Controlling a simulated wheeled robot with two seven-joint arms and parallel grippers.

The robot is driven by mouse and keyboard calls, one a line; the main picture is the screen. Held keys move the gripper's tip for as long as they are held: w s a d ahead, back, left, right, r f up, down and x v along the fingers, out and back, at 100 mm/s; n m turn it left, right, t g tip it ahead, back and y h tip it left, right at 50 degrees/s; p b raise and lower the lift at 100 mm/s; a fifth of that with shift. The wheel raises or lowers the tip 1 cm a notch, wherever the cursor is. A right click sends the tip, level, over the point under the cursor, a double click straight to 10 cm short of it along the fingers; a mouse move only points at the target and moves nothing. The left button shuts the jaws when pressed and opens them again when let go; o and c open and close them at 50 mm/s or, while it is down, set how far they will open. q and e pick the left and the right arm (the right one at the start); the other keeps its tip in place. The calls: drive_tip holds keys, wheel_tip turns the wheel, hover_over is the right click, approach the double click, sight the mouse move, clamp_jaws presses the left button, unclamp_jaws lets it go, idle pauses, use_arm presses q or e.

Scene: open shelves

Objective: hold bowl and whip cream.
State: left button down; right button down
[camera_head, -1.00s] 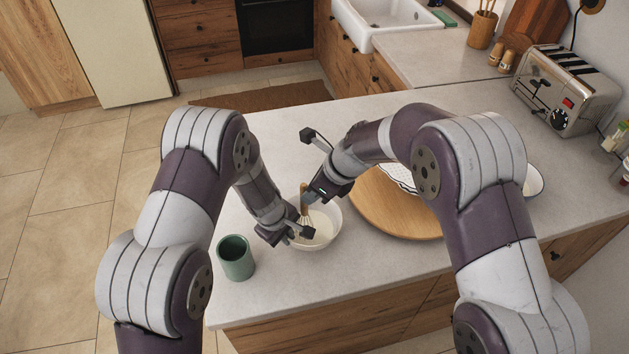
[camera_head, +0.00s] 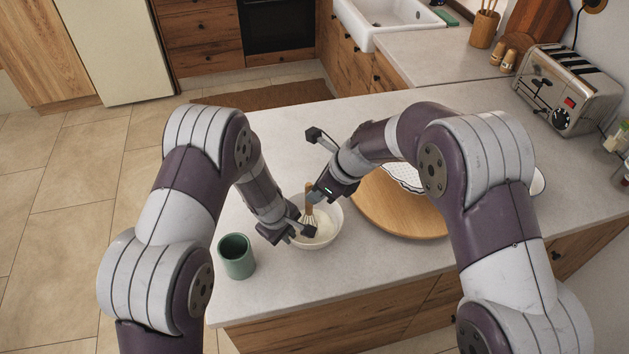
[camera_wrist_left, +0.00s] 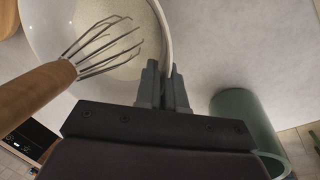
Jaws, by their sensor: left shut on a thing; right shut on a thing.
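A white bowl (camera_head: 333,232) with pale cream (camera_head: 325,228) inside stands on the counter. My left gripper (camera_head: 298,234) is shut on the bowl's near-left rim. The left wrist view shows the fingers (camera_wrist_left: 165,85) on either side of the bowl's wall (camera_wrist_left: 164,30). My right gripper (camera_head: 314,194) is shut on the wooden handle of a whisk (camera_head: 309,212), above the bowl. The whisk's wires reach down into the bowl. In the left wrist view the whisk handle (camera_wrist_left: 35,97) comes in from the left.
A green cup (camera_head: 236,258) stands on the counter just left of the bowl. A round wooden board (camera_head: 400,215) with a patterned dish (camera_head: 402,176) lies to the right. A toaster (camera_head: 566,90) is at the far right. The counter's front edge is close.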

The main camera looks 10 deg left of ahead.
use_arm(q)
drive_tip(key=c, duration=1.2)
unclamp_jaws()
use_arm(e)
wheel_tip(320, 180, up, 12)
drive_tip(key=d, duration=0.1)
use_arm(q)
drive_tip(key=shift+o, duration=0.2)
use_arm(e)
drive_tip(key=shift+r, duration=0.1)
